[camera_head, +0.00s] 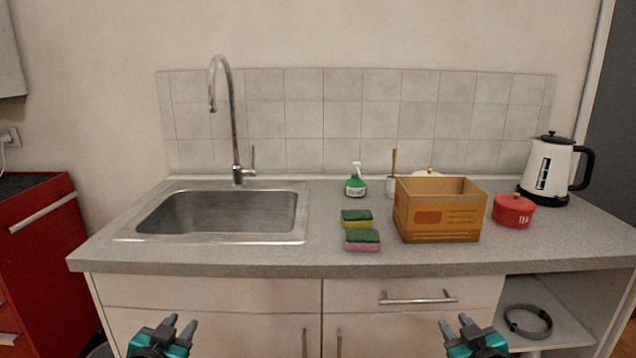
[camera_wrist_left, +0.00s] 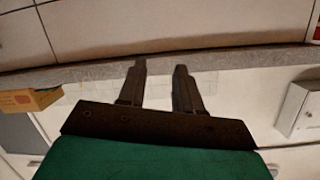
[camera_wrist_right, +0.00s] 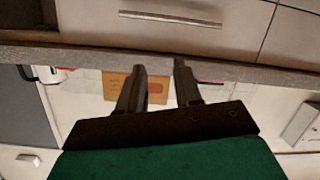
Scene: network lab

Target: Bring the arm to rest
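My left gripper (camera_head: 179,328) is low in front of the counter, below its front edge, with its two fingers apart and nothing between them. Its parted fingers also show in the left wrist view (camera_wrist_left: 159,72). My right gripper (camera_head: 453,327) is at a like height in front of the drawer, also with its fingers apart and empty. The right wrist view shows the same gap between its fingers (camera_wrist_right: 159,72). Neither gripper touches anything.
A drawer handle (camera_head: 418,298) sticks out near my right gripper.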

